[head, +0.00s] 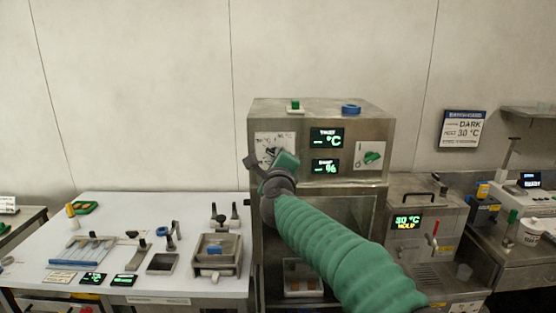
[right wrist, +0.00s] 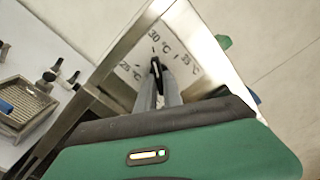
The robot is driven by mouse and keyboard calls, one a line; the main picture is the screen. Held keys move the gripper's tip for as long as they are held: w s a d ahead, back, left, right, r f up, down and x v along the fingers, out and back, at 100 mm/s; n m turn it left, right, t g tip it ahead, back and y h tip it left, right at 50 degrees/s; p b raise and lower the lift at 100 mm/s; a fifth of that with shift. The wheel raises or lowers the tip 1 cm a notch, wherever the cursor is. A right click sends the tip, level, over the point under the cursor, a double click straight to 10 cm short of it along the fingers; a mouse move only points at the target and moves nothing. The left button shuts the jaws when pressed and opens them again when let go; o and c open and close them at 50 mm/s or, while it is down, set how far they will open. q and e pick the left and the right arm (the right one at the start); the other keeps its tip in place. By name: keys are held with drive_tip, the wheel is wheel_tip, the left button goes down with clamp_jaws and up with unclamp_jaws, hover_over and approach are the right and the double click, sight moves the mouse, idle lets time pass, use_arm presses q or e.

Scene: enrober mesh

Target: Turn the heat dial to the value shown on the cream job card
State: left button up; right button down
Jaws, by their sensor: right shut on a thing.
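The heat dial (right wrist: 156,66) is a small dark knob on a white scale plate on the steel cabinet's front. In the right wrist view the scale reads 30 °C at the top, 35 °C to the right and a partly blurred lower value to the left. The knob's light mark points roughly toward 30 °C. My right gripper (right wrist: 158,84) is shut on the knob; in the head view the gripper (head: 262,160) covers part of the scale plate (head: 284,139). The job card (head: 463,129) on the wall at right reads DARK and HEAT 30 °C. My left gripper is out of view.
The steel cabinet (head: 320,112) has two green-lit displays and a green lever plate (head: 370,155) right of the dial. A machine at right shows 30 °C HOLD (head: 407,222). A white table (head: 120,212) with several tools stands at left.

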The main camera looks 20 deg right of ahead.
drive_tip(key=shift+f, duration=0.2)
drive_tip(key=c, duration=1.6)
unclamp_jaws()
drive_tip(key=shift+o, duration=0.6)
drive_tip(key=shift+a+r, duration=0.1)
drive_tip(key=shift+r, duration=0.1)
drive_tip(key=shift+w+f, duration=0.1)
drive_tip(key=shift+w, duration=0.1)
drive_tip(key=b+v, duration=0.3)
drive_tip(key=v, duration=1.3)
drive_tip(key=shift+s, duration=0.3)
